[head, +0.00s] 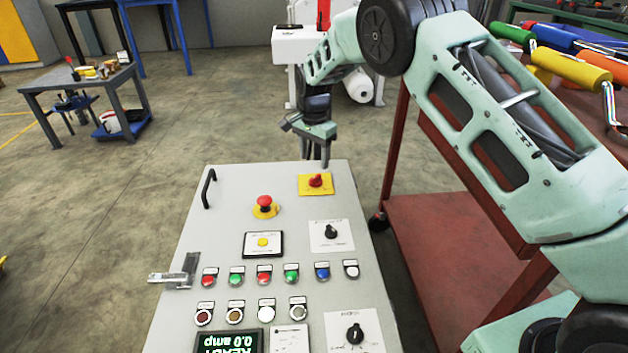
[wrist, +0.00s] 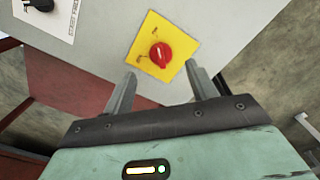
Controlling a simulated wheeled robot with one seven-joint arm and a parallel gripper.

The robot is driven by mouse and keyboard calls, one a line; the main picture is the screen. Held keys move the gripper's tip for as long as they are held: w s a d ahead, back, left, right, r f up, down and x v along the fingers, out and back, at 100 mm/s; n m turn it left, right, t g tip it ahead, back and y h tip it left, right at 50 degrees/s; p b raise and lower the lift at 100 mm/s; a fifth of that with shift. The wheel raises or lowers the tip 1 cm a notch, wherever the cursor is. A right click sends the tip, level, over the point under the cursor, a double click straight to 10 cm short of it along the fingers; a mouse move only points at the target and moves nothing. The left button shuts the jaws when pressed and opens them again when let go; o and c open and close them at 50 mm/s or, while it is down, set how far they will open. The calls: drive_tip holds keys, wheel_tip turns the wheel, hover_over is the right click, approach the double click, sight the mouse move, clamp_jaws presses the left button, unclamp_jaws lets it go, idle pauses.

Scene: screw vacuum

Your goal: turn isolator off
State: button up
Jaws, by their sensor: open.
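The isolator is a red rotary knob (head: 316,181) on a yellow square plate (head: 304,189) near the far right corner of the grey control panel (head: 225,200). In the wrist view the red knob (wrist: 160,55) sits on its tilted yellow plate (wrist: 148,32), with a pale line across the knob. My gripper (head: 314,160) is above the panel's far edge, close behind the knob. In the wrist view its two fingers (wrist: 160,82) are apart, with nothing between their tips. The knob lies just beyond the tips, roughly centred between them, and does not appear to be touched.
A red emergency button (head: 264,202) stands left of the isolator. A black selector (head: 331,232) and several coloured buttons are nearer on the panel. A black handle (head: 208,188) rises at the left edge. A red cart (head: 450,230) stands right of the panel.

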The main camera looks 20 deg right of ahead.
sight(314, 178)
wheel_tip(314, 178, down, 7)
drive_tip(key=shift+r+b, duration=0.1)
drive_tip(key=shift+b, duration=0.8)
drive_tip(key=c, duration=1)
